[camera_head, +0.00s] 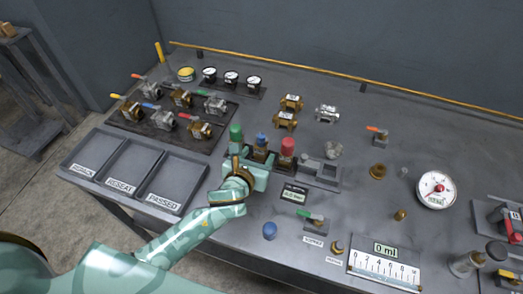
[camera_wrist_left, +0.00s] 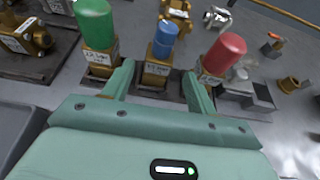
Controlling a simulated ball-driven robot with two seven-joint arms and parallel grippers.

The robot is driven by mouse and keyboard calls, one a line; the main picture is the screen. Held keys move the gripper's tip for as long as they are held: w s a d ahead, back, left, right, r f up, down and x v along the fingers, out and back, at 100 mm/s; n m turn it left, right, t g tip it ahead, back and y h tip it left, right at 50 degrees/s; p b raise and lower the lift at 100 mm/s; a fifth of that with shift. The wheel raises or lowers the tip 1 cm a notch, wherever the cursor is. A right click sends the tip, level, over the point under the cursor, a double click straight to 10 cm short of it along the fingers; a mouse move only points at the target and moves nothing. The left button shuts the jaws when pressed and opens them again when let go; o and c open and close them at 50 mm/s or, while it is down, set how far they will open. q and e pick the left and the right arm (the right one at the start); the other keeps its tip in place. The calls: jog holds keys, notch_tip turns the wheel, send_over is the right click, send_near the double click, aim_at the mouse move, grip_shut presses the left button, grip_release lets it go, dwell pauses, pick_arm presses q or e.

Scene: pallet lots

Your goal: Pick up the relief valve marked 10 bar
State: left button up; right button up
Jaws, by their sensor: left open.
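Three relief valves with brass bodies stand upright in a row: one with a green cap (camera_head: 236,132), one with a blue cap (camera_head: 262,139) and one with a red cap (camera_head: 287,146). In the left wrist view the green-capped valve (camera_wrist_left: 95,25) is at left, the blue-capped valve (camera_wrist_left: 163,42) in the middle, and the red-capped valve (camera_wrist_left: 224,54) at right. Their white labels are too small to read surely. My left gripper (camera_wrist_left: 158,70) is open, its fingers to either side of the blue-capped valve's lower body; contact cannot be told. My right gripper is out of view.
Trays marked REPAIR (camera_head: 88,153), RESEAT (camera_head: 127,167) and PASSED (camera_head: 171,184) lie left of my arm. A board of lever valves (camera_head: 162,124) is behind them. A grey stepped block (camera_head: 319,172) stands right of the red-capped valve. A dial gauge (camera_head: 436,189) is farther right.

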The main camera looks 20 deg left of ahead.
aim_at(259, 151)
pick_arm(q)
jog(key=b+x, duration=0.1)
jog(key=x, duration=0.4)
jog(key=shift+w+a+b, duration=0.1)
jog(key=shift+w+b, duration=0.05)
jog(key=shift+b, duration=0.25)
grip_shut()
jog(key=shift+r, duration=0.15)
